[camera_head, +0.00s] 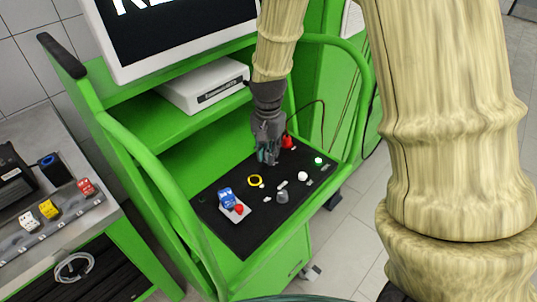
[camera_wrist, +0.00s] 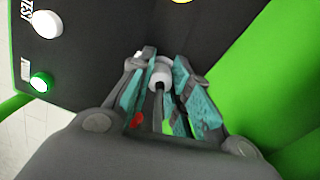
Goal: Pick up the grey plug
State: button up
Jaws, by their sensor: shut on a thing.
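The grey plug (camera_wrist: 160,74) shows in the wrist view as a pale grey cylinder with a dark centre. A grey rod-like part or cable runs back from it between the fingers. My gripper (camera_wrist: 158,80) has its teal finger pads on both sides of the plug and is shut on it. In the head view my gripper (camera_head: 267,157) points down at the back part of the black panel (camera_head: 245,235). The plug is hidden there by the fingers. I cannot tell whether it touches the panel.
A red plug (camera_head: 288,142) with a cable stands close right of my gripper. The panel also bears a yellow ring (camera_head: 255,181), blue switch (camera_head: 226,195), grey knob (camera_head: 282,197), white button (camera_head: 303,176) and green button (camera_head: 319,161). Green frame tubes (camera_head: 165,185) flank it.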

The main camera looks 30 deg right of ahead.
aim_at(268, 151)
jog(key=shift+r+b, duration=1.1)
jog(key=shift+r, duration=3.9)
